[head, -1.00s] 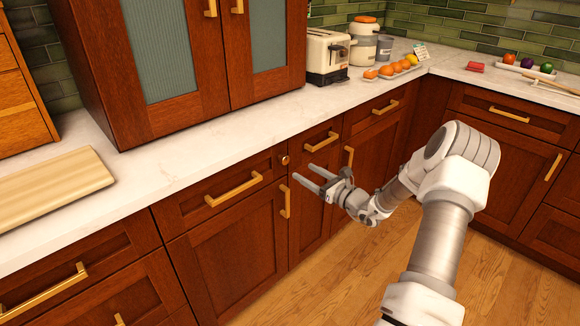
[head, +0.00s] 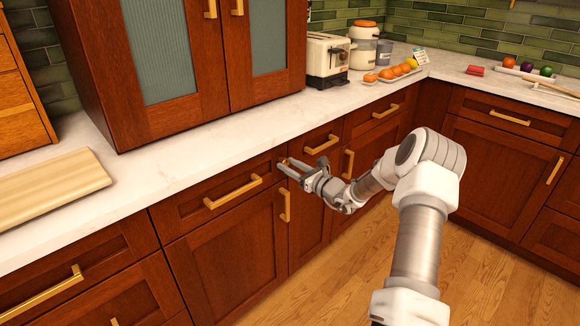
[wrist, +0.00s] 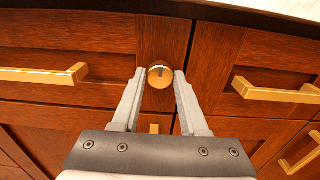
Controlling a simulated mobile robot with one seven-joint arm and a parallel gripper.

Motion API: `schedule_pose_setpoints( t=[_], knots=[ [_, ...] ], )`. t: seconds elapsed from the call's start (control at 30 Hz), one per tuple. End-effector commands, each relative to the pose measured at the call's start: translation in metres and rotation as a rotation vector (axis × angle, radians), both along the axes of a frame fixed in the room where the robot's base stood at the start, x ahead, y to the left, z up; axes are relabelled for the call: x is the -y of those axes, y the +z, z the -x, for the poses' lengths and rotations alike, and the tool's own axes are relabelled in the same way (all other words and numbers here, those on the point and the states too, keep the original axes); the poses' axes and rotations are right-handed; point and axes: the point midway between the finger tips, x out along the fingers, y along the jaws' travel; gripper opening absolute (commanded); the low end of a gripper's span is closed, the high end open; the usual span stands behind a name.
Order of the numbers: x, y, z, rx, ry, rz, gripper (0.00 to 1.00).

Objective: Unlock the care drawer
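A round brass lock knob (wrist: 160,76) with a dark slot, roughly upright, is on the wooden strip between two drawer fronts. My gripper (wrist: 160,84) is open, with one finger on each side of the knob as seen in the wrist view. I cannot tell whether the fingers touch it. In the head view my gripper (head: 281,164) is at the cabinet front and mostly hides the knob. The drawer left of the lock (head: 190,212) and the drawer right of it (head: 334,130) are both shut. Which one is the care drawer is not marked.
Brass handles flank the lock: the left drawer handle (wrist: 40,75) and the right drawer handle (wrist: 275,92). The counter (head: 200,148) overhangs above. A toaster (head: 327,58), oranges (head: 388,74) and a cutting board (head: 50,185) stand on it. The floor (head: 490,270) is clear.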

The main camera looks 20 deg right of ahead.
Motion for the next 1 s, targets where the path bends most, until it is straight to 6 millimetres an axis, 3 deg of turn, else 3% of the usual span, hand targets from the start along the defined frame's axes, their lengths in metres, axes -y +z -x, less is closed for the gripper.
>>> schedule_pose_setpoints(
  t=[0.03,0.2,0.23,1.0],
  knots=[
    [0.0,0.0,0.0001,0.0,0.0,0.0,0.32],
    [0.0001,0.0,0.0002,0.0,0.0,0.0,0.02],
    [0.0001,0.0,0.0002,0.0,0.0,0.0,0.0],
    [0.0,-0.0002,0.0003,0.0,0.0,0.0,0.0]
  ],
)
